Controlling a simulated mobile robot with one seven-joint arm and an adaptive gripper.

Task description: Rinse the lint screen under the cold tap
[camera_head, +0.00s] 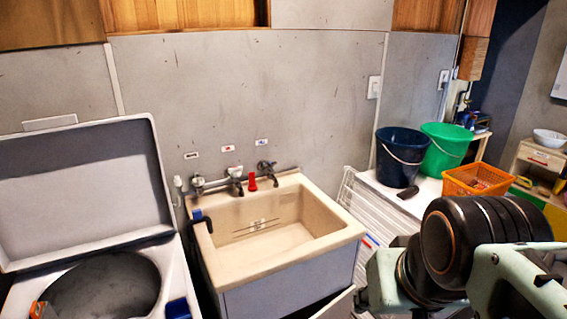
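A cream utility sink (340,238) stands against the grey wall, its basin empty as far as I see. Several tap fittings line its back edge: a left one (198,185), a middle one (235,181) and a right one with a dark handle (266,167). Small labels (228,148) are on the wall above them, too small to read, so I cannot tell which tap is cold. I see no running water. I cannot make out a lint screen. My arm fills the lower right; my gripper is not in view.
A washer (80,190) with raised lid stands left of the sink. A red object (252,184) sits among the taps. A blue bucket (388,157), green bucket (455,135), orange basket (462,190) and dark object (408,192) are on the right on a white top (385,185).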

